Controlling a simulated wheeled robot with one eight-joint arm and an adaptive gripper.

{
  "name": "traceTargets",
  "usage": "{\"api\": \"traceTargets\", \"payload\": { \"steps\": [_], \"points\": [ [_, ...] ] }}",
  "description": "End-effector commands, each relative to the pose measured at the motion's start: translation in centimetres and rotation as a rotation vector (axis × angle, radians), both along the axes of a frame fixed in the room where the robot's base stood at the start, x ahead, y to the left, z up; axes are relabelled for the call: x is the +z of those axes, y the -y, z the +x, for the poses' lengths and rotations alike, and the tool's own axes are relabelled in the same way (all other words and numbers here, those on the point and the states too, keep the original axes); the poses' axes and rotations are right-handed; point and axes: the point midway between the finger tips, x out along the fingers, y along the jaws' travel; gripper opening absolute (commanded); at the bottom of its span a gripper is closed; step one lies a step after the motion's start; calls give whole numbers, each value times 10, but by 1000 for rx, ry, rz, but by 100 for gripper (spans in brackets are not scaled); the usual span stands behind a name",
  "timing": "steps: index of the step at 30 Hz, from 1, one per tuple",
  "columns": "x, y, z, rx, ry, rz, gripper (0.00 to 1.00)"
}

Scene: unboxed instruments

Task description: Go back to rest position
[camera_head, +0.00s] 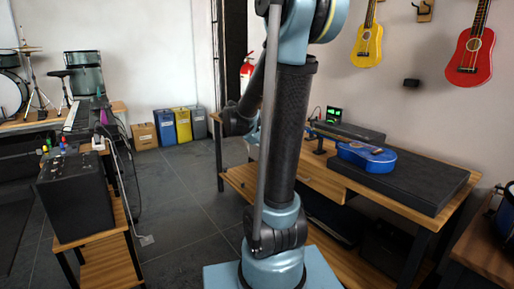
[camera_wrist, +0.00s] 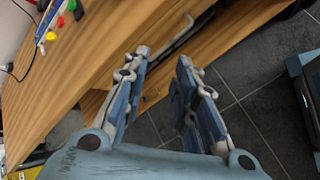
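My gripper (camera_wrist: 162,60) shows in the wrist view with its two blue-grey fingers spread apart and nothing between them. It hangs over a wooden table edge and dark tiled floor, touching nothing that I can see. In the head view my arm stands upright in the middle of the picture, and its upper part runs out of the top edge. There the gripper is mostly hidden behind the arm.
A wooden workbench (camera_head: 320,181) stands right of my arm, with a blue ukulele (camera_head: 366,157) on a black case (camera_head: 436,187). A black speaker box (camera_head: 76,197) sits on a wooden stand at left. Coloured bins (camera_head: 182,125) stand at the back wall. The tiled floor (camera_head: 190,190) between is clear.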

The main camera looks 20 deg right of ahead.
Motion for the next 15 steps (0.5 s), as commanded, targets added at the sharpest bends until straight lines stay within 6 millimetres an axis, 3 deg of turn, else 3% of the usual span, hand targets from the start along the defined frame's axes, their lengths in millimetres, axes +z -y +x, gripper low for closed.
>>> {"api": "traceTargets", "payload": {
  "steps": [7,15],
  "points": [
    [-3,-3,-16,-31,22,52,26],
    [-20,-19,-76,-169,106,260,26]
  ]
}}
